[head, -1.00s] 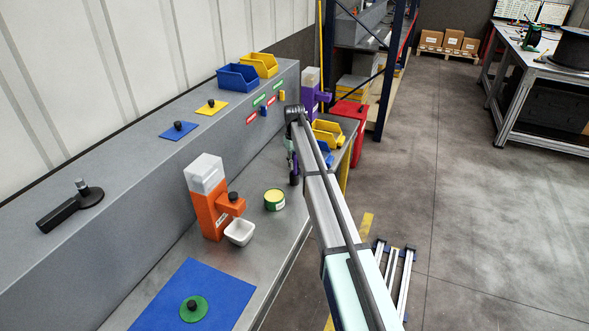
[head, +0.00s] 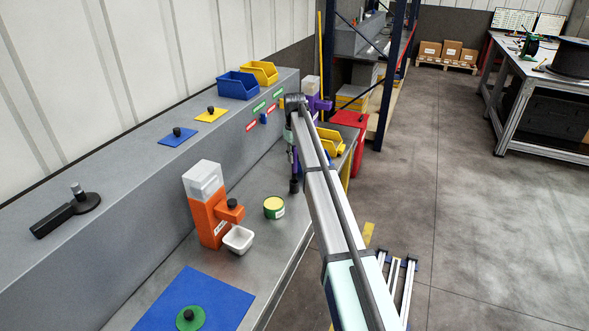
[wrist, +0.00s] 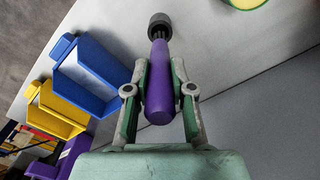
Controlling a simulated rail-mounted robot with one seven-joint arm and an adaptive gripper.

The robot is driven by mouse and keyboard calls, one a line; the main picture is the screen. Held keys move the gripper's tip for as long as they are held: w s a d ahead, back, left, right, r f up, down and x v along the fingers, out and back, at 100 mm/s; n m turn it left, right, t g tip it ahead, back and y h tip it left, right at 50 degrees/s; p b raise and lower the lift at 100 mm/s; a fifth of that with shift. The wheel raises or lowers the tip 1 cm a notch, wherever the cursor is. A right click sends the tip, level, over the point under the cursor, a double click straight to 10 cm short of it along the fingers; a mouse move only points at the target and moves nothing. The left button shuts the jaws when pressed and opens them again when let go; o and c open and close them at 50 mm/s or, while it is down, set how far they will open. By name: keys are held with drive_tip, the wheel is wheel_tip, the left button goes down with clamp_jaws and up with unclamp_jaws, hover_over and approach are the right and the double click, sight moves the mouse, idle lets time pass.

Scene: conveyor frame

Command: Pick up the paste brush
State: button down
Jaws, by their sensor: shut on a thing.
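The paste brush, with a purple handle (wrist: 160,95) and a dark round end, is between the two fingers of my gripper (wrist: 160,92) in the wrist view. The fingers are shut on the handle, and the dark end points away from my palm. I cannot tell whether the end touches the bench. My wrist and arm hide part of the gripper there.
An orange dispenser (head: 207,205) with a white bowl (head: 238,239) stands left of the tin (head: 273,207). A blue bin (wrist: 90,72) and a yellow bin (wrist: 56,110) are close beside my gripper. A raised grey ledge (head: 150,165) runs along the wall. A blue mat (head: 235,300) lies nearer.

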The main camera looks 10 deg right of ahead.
wheel_tip(320, 180, up, 13)
drive_tip(key=b, duration=0.3)
drive_tip(key=shift+r, duration=0.1)
idle(0.6)
